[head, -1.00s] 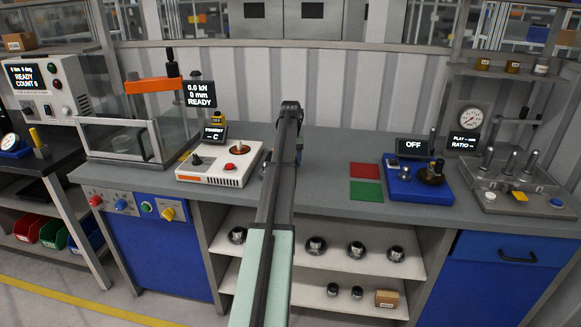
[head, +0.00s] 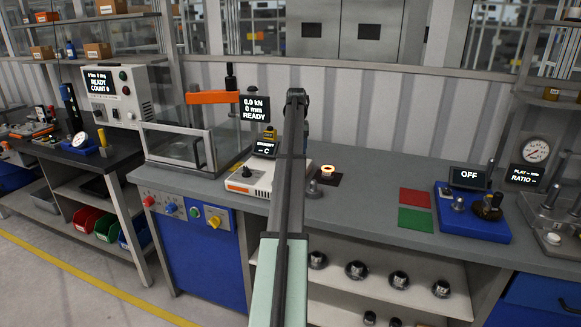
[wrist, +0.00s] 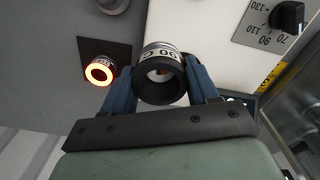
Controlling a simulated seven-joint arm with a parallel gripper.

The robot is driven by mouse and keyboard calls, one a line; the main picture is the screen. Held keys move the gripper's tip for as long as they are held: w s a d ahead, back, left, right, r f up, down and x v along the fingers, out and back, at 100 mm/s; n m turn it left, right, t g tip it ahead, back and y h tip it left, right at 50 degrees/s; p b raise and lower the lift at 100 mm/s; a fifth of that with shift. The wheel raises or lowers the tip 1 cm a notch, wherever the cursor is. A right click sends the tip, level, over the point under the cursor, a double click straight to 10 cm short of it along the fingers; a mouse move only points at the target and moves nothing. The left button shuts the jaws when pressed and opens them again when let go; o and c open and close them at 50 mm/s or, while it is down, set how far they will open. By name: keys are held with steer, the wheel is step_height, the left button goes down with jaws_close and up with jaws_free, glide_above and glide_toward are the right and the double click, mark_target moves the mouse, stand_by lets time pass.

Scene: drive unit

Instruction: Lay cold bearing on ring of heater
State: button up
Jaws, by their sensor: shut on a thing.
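In the wrist view my gripper (wrist: 163,98) is shut on a short dark ring-shaped part (wrist: 158,65), which I take to be the bearing. It has a pale band with partly readable lettering. Its open bore faces the camera, and it is held over or close to the white heater (wrist: 205,28); whether it touches cannot be told. In the head view the heater (head: 237,184) stands on the bench, partly covered by my arm, which hides my gripper and the held part. The heater's ring cannot be made out now.
A glowing ring (head: 328,170) lies on a dark pad (head: 325,179) right of the heater; it also glows in the wrist view (wrist: 99,72). The press guard (head: 178,150) stands left. Red (head: 415,198) and green (head: 415,219) mats lie right, with clear bench before them.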

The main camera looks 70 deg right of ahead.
steer(key=w+d, duration=0.1)
steer(key=d, duration=0.1)
steer(key=w+d+r+m, duration=0.1)
steer(key=w+d, duration=0.1)
steer(key=w+d+m, duration=0.1)
steer(key=w, duration=0.1)
steer(key=shift+w+d+r, duration=0.1)
steer(key=shift+d+r, duration=0.25)
steer(key=shift+d, duration=0.05)
step_height(320, 180, down, 9)
steer(key=shift+f, duration=0.15)
steer(key=o, duration=1.2)
steer(key=shift+o, duration=0.2)
step_height(320, 180, up, 12)
steer(key=shift+r, duration=0.2)
